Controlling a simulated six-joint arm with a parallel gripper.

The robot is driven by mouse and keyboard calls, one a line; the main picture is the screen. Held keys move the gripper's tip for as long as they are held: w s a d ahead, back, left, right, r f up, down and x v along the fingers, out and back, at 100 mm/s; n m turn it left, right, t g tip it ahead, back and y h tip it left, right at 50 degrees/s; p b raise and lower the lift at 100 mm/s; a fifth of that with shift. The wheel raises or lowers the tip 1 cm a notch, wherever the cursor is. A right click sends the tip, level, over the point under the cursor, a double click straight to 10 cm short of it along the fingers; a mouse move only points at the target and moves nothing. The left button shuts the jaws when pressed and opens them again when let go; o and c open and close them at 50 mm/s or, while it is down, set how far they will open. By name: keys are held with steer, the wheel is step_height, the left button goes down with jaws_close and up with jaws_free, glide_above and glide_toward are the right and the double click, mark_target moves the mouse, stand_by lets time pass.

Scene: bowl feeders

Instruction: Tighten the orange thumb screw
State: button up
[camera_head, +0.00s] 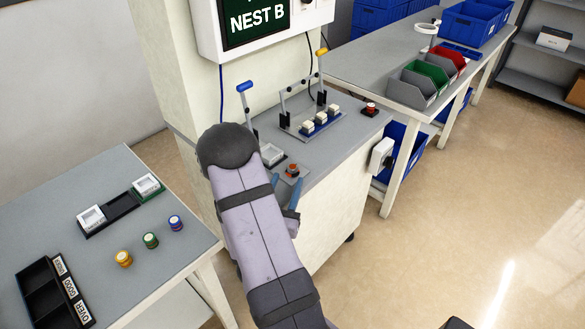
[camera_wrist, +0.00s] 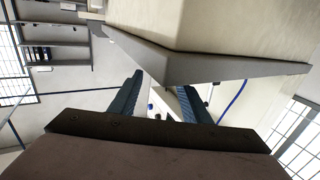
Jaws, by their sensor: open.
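The orange thumb screw (camera_head: 292,169) stands on a small dark grey plate near the front edge of the cabinet's grey top. My gripper (camera_head: 286,186) has blue fingers, which show just in front of the screw in the head view. Its fingers are apart in the wrist view (camera_wrist: 163,92), with nothing held between them. The gripper appears apart from the screw, though the exact gap cannot be told. I cannot make out the screw in the wrist view. My arm hides part of the cabinet front.
A white square nest (camera_head: 271,154) sits left of the screw. Behind are a blue-handled lever (camera_head: 244,87), a clamp frame with several pale blocks (camera_head: 320,118) and a red button (camera_head: 370,107). The grey top's edge (camera_wrist: 240,72) looms close in the wrist view. A side table (camera_head: 190,250) stands left.

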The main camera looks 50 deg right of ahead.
mark_target(291, 171)
steer(key=shift+p+x, duration=0.55)
steer(key=shift+x, duration=3.05)
steer(key=shift+a, duration=0.1)
steer(key=shift+c, duration=0.3)
steer(key=c, duration=1)
